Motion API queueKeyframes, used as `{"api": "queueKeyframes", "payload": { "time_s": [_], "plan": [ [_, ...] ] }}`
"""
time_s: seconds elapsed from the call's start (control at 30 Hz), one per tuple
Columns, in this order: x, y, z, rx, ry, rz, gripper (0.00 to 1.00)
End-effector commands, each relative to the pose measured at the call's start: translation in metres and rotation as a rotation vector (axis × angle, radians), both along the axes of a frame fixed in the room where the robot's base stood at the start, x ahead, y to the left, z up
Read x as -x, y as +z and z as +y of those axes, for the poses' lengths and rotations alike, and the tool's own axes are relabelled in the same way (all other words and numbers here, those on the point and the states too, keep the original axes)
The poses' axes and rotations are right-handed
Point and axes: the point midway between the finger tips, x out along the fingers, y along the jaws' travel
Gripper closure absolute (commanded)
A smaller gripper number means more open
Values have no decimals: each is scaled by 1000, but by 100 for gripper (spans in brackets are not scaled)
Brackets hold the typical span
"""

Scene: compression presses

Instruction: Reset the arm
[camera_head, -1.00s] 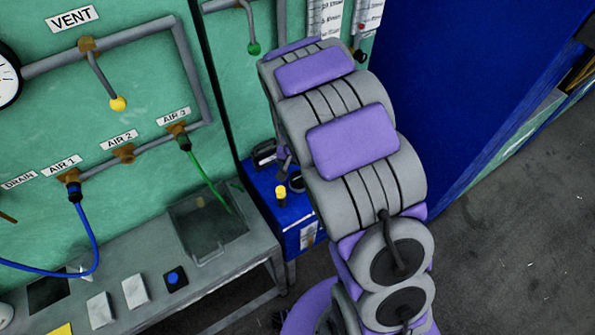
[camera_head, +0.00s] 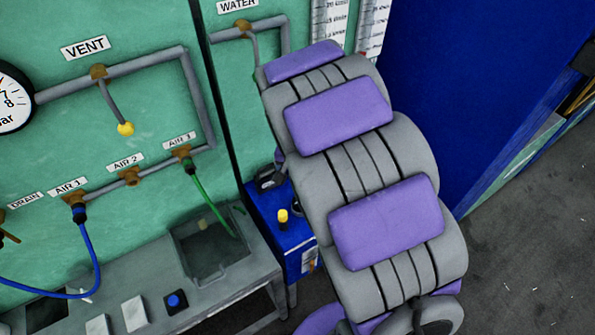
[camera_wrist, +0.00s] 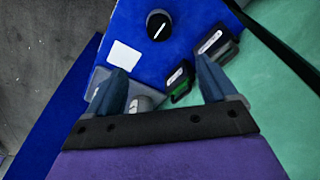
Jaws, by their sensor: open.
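My gripper (camera_wrist: 162,92) shows in the wrist view with its two blue-grey fingers spread apart, open and with nothing between them. Beyond the fingers is a blue box (camera_wrist: 185,30) with a black knob (camera_wrist: 159,25) and a white label.
A green panel carries pipes, a VENT lever (camera_head: 124,128), a gauge (camera_head: 12,97), and a blue hose (camera_head: 97,255) and green hose (camera_head: 212,205). A grey bench (camera_head: 235,275) runs below. A blue wall (camera_head: 470,90) stands at right; the dark floor (camera_head: 530,240) beside it looks clear.

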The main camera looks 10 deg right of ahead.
Motion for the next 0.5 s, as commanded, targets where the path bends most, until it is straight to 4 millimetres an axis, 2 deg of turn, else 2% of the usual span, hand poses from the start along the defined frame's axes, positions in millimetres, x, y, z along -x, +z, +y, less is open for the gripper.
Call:
{"api": "queueKeyframes", "payload": {
  "time_s": [0.33,0.43,0.5],
  "plan": [
    [5,3,-1,-1,5,3,15],
    [20,12,-3,-3,21,19,15],
    [39,22,-6,-4,43,35,15]
  ]
}}
